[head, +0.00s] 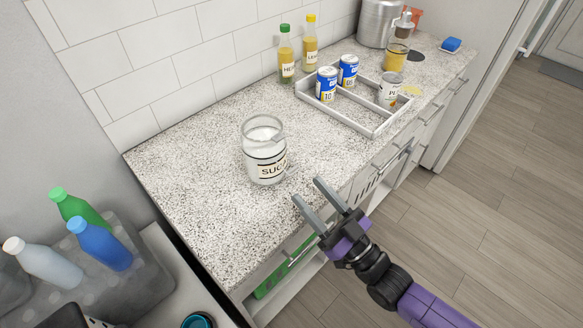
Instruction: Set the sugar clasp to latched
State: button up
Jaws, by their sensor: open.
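A glass jar labelled as sugar (264,150) stands upright on the speckled countertop, with white contents showing through the glass. Around its top is a grey rim with a small piece at the right that may be the clasp (278,137); it is too small to tell whether it is latched. My gripper (320,198) is at the counter's front edge, to the lower right of the jar and apart from it. Its two grey fingers are spread, with nothing between them, and point toward the upper left.
A divided tray (345,119) with several cans stands behind the jar to the right. Two bottles (286,55) stand by the wall, and a metal pot (378,22) is farther back. The speckled counter (200,170) is clear around the jar. A crate with bottles (150,270) is at lower left.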

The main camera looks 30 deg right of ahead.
aim_at(292, 173)
jog(key=shift+p+x, duration=0.8)
jog(key=shift+x, duration=2.7)
grip_shut()
